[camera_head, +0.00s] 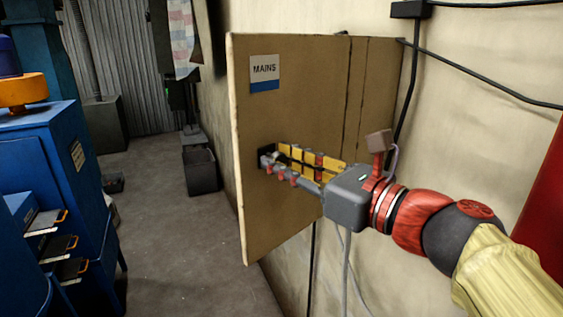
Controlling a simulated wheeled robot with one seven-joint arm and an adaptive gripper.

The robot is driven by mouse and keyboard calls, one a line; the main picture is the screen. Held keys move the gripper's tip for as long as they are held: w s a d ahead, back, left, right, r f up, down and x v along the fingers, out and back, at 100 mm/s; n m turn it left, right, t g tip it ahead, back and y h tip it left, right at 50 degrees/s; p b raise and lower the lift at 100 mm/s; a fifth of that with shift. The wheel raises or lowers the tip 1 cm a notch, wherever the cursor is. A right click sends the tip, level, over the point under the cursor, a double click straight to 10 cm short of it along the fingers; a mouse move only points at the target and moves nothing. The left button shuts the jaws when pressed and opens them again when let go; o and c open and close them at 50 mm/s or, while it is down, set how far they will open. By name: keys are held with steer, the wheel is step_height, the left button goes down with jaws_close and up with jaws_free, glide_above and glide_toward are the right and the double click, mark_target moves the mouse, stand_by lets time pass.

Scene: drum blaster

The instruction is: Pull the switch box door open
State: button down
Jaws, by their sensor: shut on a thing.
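The brown switch box door (300,85) is in the middle of the head view, with a white and blue MAINS label (265,72) at its upper left. Its left edge looks nearer to me than its right edge, so it slants away from the wall. The inside of the box is hidden. A small dark handle (264,150) is near the door's left edge, mostly covered by my fingers. My gripper (270,161), with yellow and grey fingers, reaches in from the right and is shut on the handle.
The brown box side (384,85) meets the beige wall (480,110) on the right, where black cables run. A blue cabinet with drawers (75,170) stands at the left. The grey floor (185,245) between it and the door is mostly clear. A dark bin (201,172) stands farther back.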

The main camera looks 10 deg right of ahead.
steer(key=shift+r, duration=0.1)
steer(key=c, duration=1.5)
jaws_free()
steer(key=shift+c, duration=0.2)
steer(key=v, duration=0.7)
steer(key=shift+s, duration=0.2)
steer(key=shift+d, duration=0.15)
